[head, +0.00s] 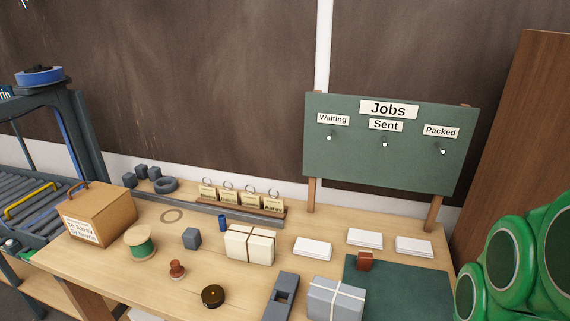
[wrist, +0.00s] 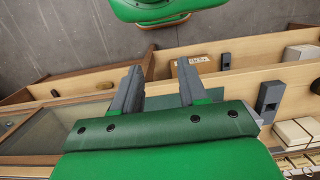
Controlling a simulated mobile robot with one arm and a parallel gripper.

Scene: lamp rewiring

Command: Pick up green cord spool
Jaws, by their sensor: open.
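The green cord spool (head: 141,243) stands upright on the left part of the wooden table (head: 118,276) in the head view. It has pale wooden ends and green cord wound between them. It is just right of the cardboard box. My gripper (wrist: 159,75) shows in the wrist view with its two grey fingers apart and nothing between them. The spool does not show in the wrist view, and my gripper does not show in the head view. The gripper is apart from the spool.
Close to the spool are the labelled cardboard box (head: 98,214), a grey cube (head: 192,238) and a red-brown stamp (head: 177,270). Tied parcels (head: 250,245) and white card stacks (head: 313,248) lie further right. A jobs board (head: 390,165) stands behind. A conveyor (head: 28,204) is at left.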

